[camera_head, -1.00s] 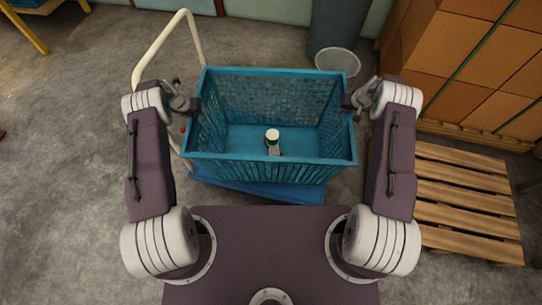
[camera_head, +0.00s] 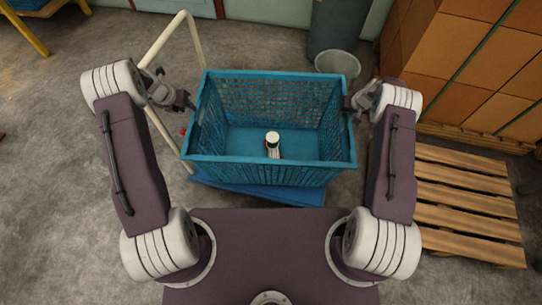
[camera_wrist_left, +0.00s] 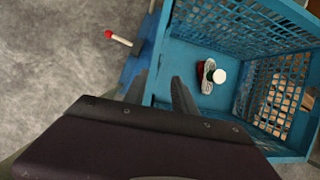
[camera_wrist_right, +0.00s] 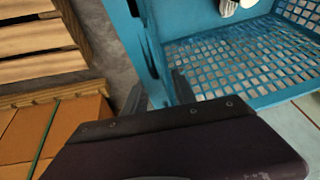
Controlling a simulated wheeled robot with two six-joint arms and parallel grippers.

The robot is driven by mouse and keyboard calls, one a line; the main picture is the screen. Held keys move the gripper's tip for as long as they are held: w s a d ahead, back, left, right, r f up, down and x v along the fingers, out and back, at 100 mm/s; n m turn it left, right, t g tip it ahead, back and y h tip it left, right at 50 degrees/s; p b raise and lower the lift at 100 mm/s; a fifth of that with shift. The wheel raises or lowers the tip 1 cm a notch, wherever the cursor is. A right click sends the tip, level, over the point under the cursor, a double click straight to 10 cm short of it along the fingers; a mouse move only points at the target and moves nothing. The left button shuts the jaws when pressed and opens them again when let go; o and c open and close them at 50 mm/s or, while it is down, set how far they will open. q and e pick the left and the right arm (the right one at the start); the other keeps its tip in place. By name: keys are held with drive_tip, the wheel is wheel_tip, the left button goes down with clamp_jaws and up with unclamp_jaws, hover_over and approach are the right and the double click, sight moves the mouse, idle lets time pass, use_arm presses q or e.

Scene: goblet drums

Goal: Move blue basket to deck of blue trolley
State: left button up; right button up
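The blue basket (camera_head: 270,172) stands upright, over the blue trolley deck (camera_head: 300,195), whose front edge shows below it. Whether its whole base rests on the deck is hidden. My right gripper (camera_head: 350,103) is at the right rim. In the right wrist view its fingers (camera_wrist_right: 156,88) are spread with the basket's wall between them. A white-capped item (camera_head: 272,139) lies inside the basket.
The trolley's cream handle (camera_head: 160,40) rises at the back left. A grey bin (camera_head: 338,64) stands behind the basket. The floor on the left is clear.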

use_arm(q)
drive_tip(key=shift+s+a+r, duration=0.1)
drive_tip(key=shift+s+r, duration=0.2)
drive_tip(key=shift+r, duration=0.35)
use_arm(e)
drive_tip(key=v, duration=1.2)
drive_tip(key=shift+s, duration=0.1)
